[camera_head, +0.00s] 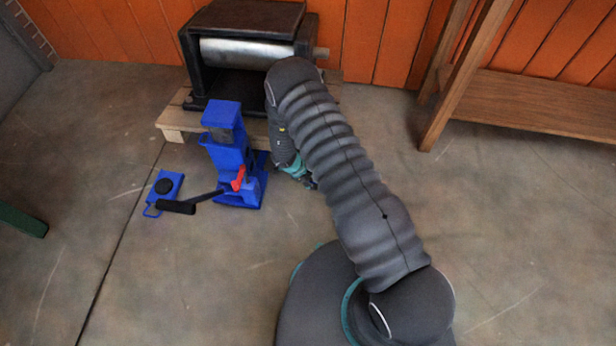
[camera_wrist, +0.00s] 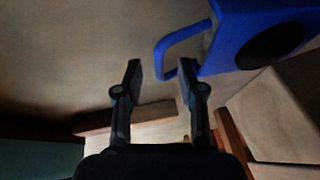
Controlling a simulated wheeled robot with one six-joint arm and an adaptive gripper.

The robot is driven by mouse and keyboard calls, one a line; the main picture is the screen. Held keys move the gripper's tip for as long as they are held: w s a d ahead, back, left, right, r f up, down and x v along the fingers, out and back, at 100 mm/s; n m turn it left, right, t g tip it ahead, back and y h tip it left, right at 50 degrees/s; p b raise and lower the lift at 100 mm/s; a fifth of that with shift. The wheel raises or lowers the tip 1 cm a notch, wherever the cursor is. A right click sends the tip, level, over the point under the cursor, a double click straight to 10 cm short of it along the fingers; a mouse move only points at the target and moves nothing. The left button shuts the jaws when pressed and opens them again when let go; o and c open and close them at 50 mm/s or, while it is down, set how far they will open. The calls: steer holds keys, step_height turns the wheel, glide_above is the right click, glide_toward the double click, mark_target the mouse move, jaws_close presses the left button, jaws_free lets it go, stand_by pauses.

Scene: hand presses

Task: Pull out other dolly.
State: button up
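In the wrist view a blue dolly (camera_wrist: 232,50) with a round black pad and a blue loop handle (camera_wrist: 183,38) is at upper right. My gripper (camera_wrist: 158,75) is open and empty. Its right finger overlaps the handle's near end; I cannot tell if they touch. In the head view my gripper (camera_head: 308,183) is low, right of the blue jack (camera_head: 230,155), its fingers mostly hidden by my arm. A small blue dolly (camera_head: 172,182) with a black pad lies on the floor left of the jack. I cannot tell whether both views show the same dolly.
The jack has a red part (camera_head: 238,179) and a black-gripped lever (camera_head: 178,207) sticking out left. Behind it a dark press with a metal roller (camera_head: 240,53) stands on a wooden pallet (camera_head: 172,124). A wooden bench (camera_head: 535,103) is at right. The front floor is clear.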

steer(key=shift+d+f, duration=0.25)
steer(key=shift+f, duration=0.25)
jaws_close()
steer(key=shift+s, duration=0.1)
